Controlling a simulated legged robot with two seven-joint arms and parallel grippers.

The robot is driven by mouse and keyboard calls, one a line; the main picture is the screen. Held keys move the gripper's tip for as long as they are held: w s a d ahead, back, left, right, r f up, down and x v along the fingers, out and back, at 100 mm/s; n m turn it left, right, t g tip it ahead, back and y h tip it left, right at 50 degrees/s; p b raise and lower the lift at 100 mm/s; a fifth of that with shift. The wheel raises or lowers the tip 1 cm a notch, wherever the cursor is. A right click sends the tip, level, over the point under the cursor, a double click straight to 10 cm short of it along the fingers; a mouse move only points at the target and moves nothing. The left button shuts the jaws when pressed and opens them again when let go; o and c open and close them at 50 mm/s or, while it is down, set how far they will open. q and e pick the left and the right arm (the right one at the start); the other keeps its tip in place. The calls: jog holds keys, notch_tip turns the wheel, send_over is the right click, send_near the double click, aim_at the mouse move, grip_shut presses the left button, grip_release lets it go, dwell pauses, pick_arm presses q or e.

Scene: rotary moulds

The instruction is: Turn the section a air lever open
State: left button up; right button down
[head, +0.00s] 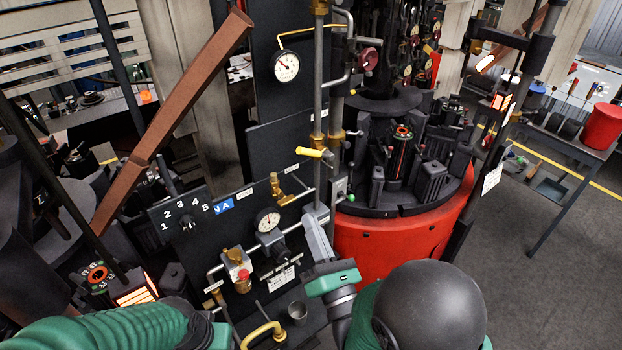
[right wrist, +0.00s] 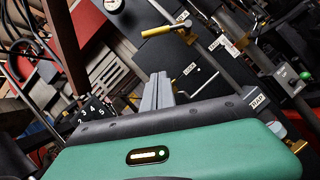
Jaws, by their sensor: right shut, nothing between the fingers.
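A yellow lever (head: 314,153) on a brass valve on the vertical pipe points left, across the pipe; it also shows in the right wrist view (right wrist: 163,31). A brass valve (head: 280,191) sits lower on the dark panel, and a second yellow handle (head: 260,332) is at the bottom. I cannot read a label that tells which is the section a air lever. My right gripper (head: 310,220) is shut and empty, below the upper yellow lever and apart from it. Its grey fingers (right wrist: 156,92) are together in the right wrist view. My left gripper is out of view.
Gauges (head: 268,220), a regulator with a red knob (head: 241,271) and a numbered dial (head: 185,220) crowd the panel. A rusty red beam (head: 175,110) slants at left. The red round mould base (head: 400,250) stands right of the pipes. Open floor lies at right.

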aim_at(316, 154)
jog(key=w+a+r+p, duration=0.1)
jog(key=w+r+p, duration=0.6)
jog(key=w, duration=0.2)
jog(key=shift+w+a, duration=0.15)
jog(key=shift+w, duration=0.05)
